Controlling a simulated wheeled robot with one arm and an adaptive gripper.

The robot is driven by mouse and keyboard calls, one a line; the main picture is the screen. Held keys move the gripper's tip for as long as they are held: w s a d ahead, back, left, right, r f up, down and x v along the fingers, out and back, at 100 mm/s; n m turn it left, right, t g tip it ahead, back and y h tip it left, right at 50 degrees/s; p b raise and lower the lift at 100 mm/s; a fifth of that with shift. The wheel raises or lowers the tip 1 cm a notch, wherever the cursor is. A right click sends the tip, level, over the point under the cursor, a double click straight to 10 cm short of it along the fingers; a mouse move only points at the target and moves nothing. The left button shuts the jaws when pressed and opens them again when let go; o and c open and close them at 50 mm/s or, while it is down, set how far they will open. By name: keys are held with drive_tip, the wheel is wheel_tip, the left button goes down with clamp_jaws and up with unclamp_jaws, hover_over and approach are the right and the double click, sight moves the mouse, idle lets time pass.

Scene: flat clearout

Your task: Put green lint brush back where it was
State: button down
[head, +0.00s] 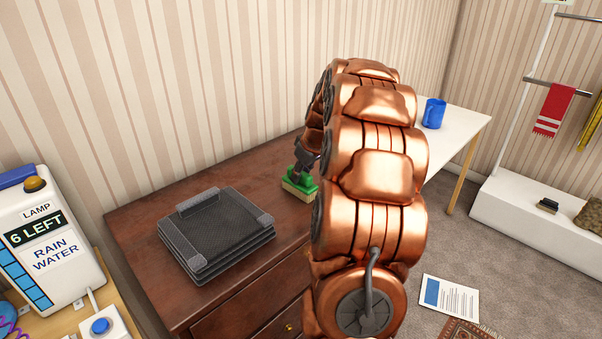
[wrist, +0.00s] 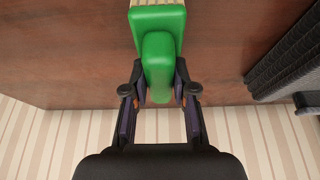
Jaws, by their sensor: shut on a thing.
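The green lint brush (head: 301,181) is at the right part of the brown dresser's top (head: 150,212), beside my copper arm. It has a green body and a pale bristle side facing down. In the wrist view the green lint brush (wrist: 157,50) lies between the two dark fingers of my gripper (wrist: 160,92), which is shut on its green handle. In the head view my gripper (head: 306,166) is partly hidden behind my arm. The brush looks to be at or just above the dresser top; I cannot tell whether it touches.
A dark grey stack of mesh trays (head: 215,235) sits on the dresser, left of the brush. A white table with a blue mug (head: 434,113) stands beyond my arm. The striped wall is close behind the dresser.

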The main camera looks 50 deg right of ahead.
drive_tip(key=shift+f, duration=0.1)
drive_tip(key=c, duration=0.9)
unclamp_jaws()
drive_tip(key=shift+c, duration=0.2)
